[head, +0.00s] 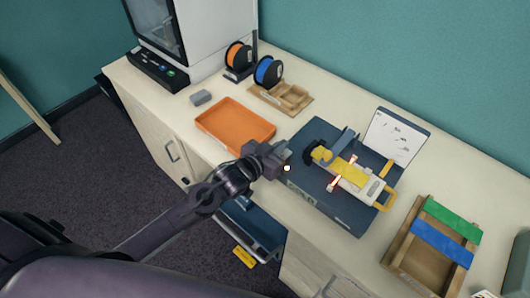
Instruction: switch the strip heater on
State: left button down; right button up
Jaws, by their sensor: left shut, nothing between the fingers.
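The strip heater (352,218) is a dark blue flat base on the bench, right of centre. A yellow and pale piece lies across its top. A thin orange-red line (334,182) shows beside that piece, with a second short one behind. A small bright round spot (287,168) shows at the heater's left front corner; I cannot tell if it is a switch or a lamp. My left gripper (284,154) is shut and empty, at the heater's left edge and close beside the bright spot. Whether it touches is unclear. The gripper hides part of that edge. My right gripper is not in view.
An orange tray (209,121) lies left of the heater. Blue and orange spools (268,70) and a small wooden tray (299,106) stand behind. A wooden crate (396,249) with green and blue strips is at right. A white board stands behind the heater. An open drawer (250,229) juts out below.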

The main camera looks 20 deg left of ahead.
pick_arm(q)
jog(key=b+v, duration=0.1)
jog(key=v, duration=0.6)
jog(key=shift+r, duration=0.4)
jog(key=shift+w+a, duration=0.15)
